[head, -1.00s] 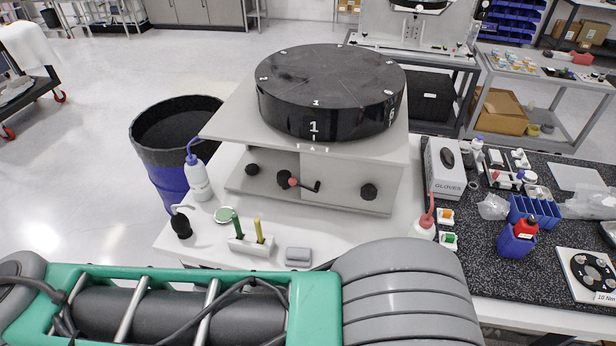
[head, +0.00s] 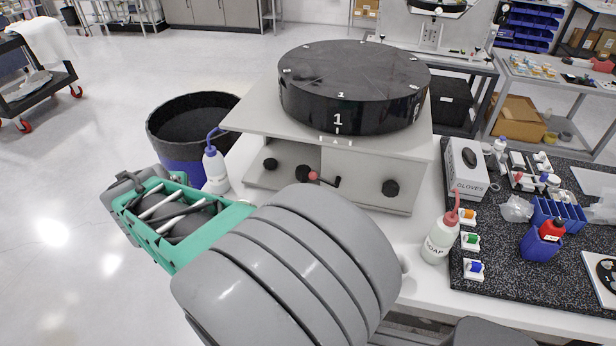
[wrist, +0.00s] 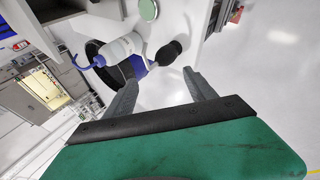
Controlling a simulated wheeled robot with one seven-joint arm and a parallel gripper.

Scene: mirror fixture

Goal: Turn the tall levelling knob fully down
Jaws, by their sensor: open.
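The mirror fixture (head: 355,200) stands on the bench with a black disc (head: 350,90) on top. Its front has a black knob at the left (head: 270,164), a black knob in the middle (head: 303,172) and a black knob at the right (head: 390,188). I cannot tell which knob is the tall one. My gripper (wrist: 159,75) is open and empty in the wrist view, its fingers apart. No fixture knob shows between them. In the head view my arm hides the front left of the bench.
A blue-capped wash bottle (head: 214,168) stands at the fixture's left; the wrist view also shows it (wrist: 120,48), near a black bulb (wrist: 168,52). A dark bin (head: 190,120) stands beyond the bench. A soap bottle (head: 440,240) and glove box (head: 466,168) stand right.

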